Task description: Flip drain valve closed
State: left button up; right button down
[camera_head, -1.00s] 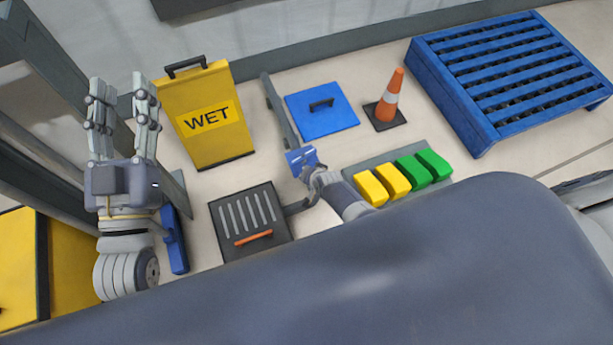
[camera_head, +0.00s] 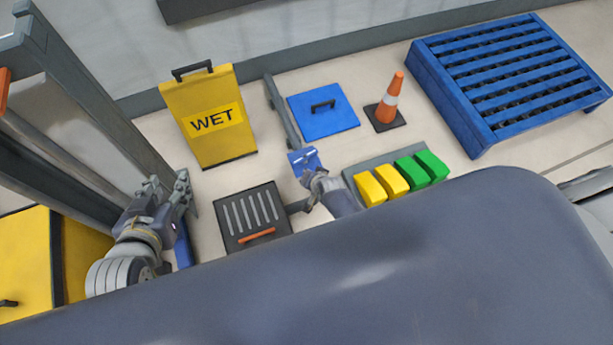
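The drain is a dark square box (camera_head: 284,222) with pale slots on the floor, left of centre. An orange handle (camera_head: 257,235) lies across its near edge, flat and slightly tilted; I take it for the valve lever. My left gripper (camera_head: 168,180) is to the left of the drain, apart from it, with its fingers spread and nothing seen between them. My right gripper (camera_head: 312,178) is right of the drain, beside a small blue piece (camera_head: 303,160) at the end of a grey bar. Its fingers are too small and covered to read.
A yellow WET sign (camera_head: 212,140) stands behind the drain. A blue hatch (camera_head: 322,112), a traffic cone (camera_head: 390,100), yellow and green blocks (camera_head: 412,173) and a blue pallet (camera_head: 510,75) are to the right. A grey post (camera_head: 90,95) rises at left beside a yellow cabinet (camera_head: 25,265).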

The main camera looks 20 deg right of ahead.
pick_arm(q)
jog(key=s+a+f+g+y+p, duration=0.1)
jog(key=s+a+f+g, duration=0.1)
jog(key=s, duration=0.4)
jog(key=s+a+f+g+p, duration=0.1)
jog(key=s+a+f+g, duration=0.1)
jog(key=s+f+g, duration=0.2)
jog(key=shift+s+g+y, duration=0.4)
jog(key=shift+s+g, duration=0.1)
jog(key=shift+s, duration=0.8)
pick_arm(e)
jog(key=shift+s+a+r, duration=0.25)
jog(key=shift+s+r, duration=0.3)
jog(key=shift+r, duration=0.2)
jog(key=shift+s+a+r, duration=0.2)
jog(key=shift+s+r, duration=0.35)
jog(key=shift+r, duration=0.2)
pick_arm(q)
jog(key=shift+a, duration=0.1)
